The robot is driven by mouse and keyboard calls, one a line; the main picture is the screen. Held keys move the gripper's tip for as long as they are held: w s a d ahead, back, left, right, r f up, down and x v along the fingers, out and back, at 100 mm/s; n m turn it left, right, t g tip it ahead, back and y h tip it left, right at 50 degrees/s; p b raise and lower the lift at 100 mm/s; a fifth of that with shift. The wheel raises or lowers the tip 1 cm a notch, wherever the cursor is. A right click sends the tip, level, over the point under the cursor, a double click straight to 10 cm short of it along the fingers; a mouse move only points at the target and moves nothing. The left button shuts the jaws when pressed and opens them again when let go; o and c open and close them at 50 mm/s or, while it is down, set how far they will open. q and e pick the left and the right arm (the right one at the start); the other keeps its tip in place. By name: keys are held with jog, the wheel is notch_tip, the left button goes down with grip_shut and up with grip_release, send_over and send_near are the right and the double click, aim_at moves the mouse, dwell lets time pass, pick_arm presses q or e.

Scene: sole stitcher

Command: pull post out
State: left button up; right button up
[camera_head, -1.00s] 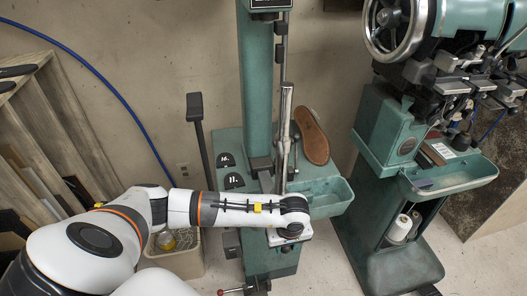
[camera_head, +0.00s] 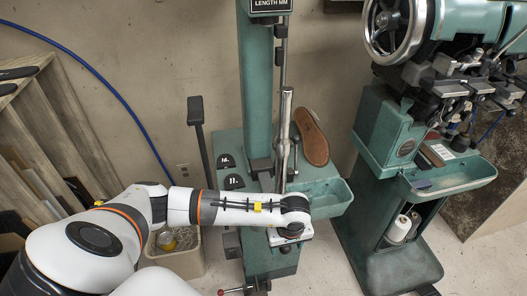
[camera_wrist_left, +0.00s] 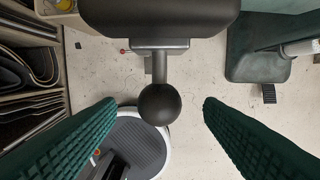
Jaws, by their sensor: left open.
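A grey metal post (camera_head: 286,125) stands upright in front of the green column of the left machine in the head view. My left gripper (camera_head: 289,236) points down below my wrist at the machine's front, and its fingers are hidden there. In the left wrist view my left gripper (camera_wrist_left: 160,104) is open, with a green-padded finger at each side. A black ball knob (camera_wrist_left: 160,104) on a short grey stem shows between the fingertips, apart from both. I cannot tell whether this knob belongs to the post. My right gripper is not in view.
A green tray (camera_head: 337,204) sits right of the post, with a brown shoe sole (camera_head: 311,137) behind it. A second green machine (camera_head: 385,130) stands at the right. A wooden rack (camera_head: 50,130) and a beige bin (camera_head: 178,262) are at the left.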

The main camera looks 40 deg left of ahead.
pick_arm(q)
jog(key=r+p, duration=0.1)
jog(key=r, duration=0.1)
jog(key=r+p, duration=0.1)
jog(key=s+d+r+p, duration=0.1)
jog(key=r, duration=0.1)
jog(key=shift+d+r, duration=0.1)
jog(key=shift+r, duration=0.2)
